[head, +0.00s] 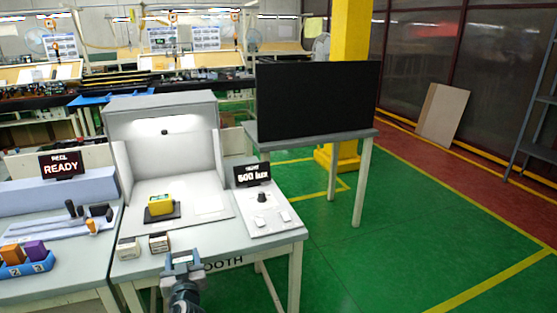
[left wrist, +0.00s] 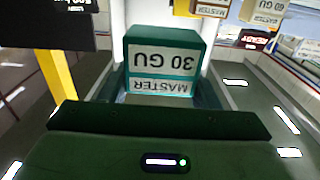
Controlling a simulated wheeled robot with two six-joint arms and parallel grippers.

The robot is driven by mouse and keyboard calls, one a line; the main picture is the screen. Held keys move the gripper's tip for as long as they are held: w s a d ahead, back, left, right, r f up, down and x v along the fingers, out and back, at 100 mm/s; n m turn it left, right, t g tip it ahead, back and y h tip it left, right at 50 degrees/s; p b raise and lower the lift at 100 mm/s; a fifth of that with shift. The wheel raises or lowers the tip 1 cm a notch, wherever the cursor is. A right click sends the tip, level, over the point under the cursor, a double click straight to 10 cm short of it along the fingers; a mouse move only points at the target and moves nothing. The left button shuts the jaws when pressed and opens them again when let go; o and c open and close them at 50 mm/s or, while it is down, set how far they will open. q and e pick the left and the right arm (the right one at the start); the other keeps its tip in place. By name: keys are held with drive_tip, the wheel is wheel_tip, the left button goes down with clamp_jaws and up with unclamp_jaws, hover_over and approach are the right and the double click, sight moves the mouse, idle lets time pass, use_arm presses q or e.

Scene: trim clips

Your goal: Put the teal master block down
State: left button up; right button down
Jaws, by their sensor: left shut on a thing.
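The teal master block (left wrist: 166,52) shows in the left wrist view, with white labels reading "30 GU" and "MASTER" upside down in the picture. My left gripper (head: 183,262) is shut on it. In the head view the gripper is at the front edge of the booth table, and I cannot make out the block there. Whether the block touches anything below is not clear. My right gripper is in neither view.
A yellow device (head: 160,205) sits on a dark pad inside the light booth (head: 163,118). Two small labelled blocks, left (head: 128,248) and right (head: 159,242), stand near the front edge of the table (head: 222,250). A lux control panel (head: 262,212) is to the right.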

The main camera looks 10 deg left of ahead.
use_arm(q)
drive_tip(key=s+d+r+m+t+h, duration=0.1)
drive_tip(key=s+d+h, duration=0.3)
drive_tip(key=s, duration=0.5)
drive_tip(key=s+d+r+m+h, duration=0.1)
drive_tip(key=s+d+m+h, duration=0.2)
drive_tip(key=s+d, duration=0.6)
drive_tip(key=shift+s+d+m+t+h, duration=0.2)
drive_tip(key=shift+s+m+t+h, duration=0.2)
drive_tip(key=shift+s+m, duration=0.25)
